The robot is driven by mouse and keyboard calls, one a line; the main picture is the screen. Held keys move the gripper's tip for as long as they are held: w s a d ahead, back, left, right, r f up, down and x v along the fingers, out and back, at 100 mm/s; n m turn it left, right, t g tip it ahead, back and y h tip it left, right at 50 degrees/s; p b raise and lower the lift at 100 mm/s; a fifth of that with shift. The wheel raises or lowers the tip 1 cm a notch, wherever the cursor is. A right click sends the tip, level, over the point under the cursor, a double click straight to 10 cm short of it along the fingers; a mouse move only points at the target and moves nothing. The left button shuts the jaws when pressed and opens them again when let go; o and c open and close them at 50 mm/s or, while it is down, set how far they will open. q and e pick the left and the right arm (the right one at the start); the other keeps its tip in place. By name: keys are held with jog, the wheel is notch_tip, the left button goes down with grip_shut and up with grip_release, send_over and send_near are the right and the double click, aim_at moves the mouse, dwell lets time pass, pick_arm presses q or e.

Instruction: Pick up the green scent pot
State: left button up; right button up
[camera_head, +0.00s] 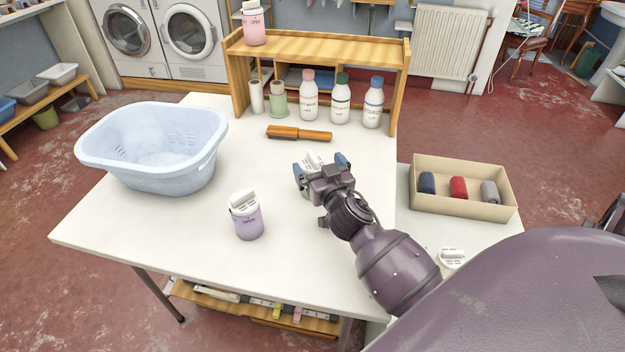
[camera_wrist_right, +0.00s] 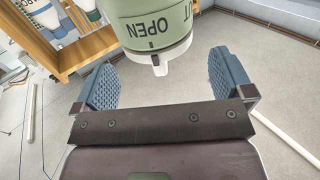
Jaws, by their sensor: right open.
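The green scent pot (camera_wrist_right: 155,28) stands on the white table, its green side and "OPEN" lettering large at the top of the right wrist view. In the head view its white lid (camera_head: 311,162) shows beyond my right gripper (camera_head: 320,167), which hides most of its body. In the right wrist view my right gripper (camera_wrist_right: 168,82) is open, its two blue pads spread wide. The pot is roughly centred between the pads and at or just past their tips; I see no pad touching it. My left gripper is in neither view.
A lilac pot (camera_head: 247,216) stands on the table left of my right gripper. Also there are a pale blue basket (camera_head: 150,150), a brush (camera_head: 298,134) and several bottles under a wooden shelf (camera_head: 315,46) bearing a pink pot (camera_head: 254,25). A cardboard box (camera_head: 464,206) is right.

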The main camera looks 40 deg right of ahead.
jog(key=shift+x, duration=1.4)
jog(key=shift+f, duration=0.1)
jog(key=c, duration=1.3)
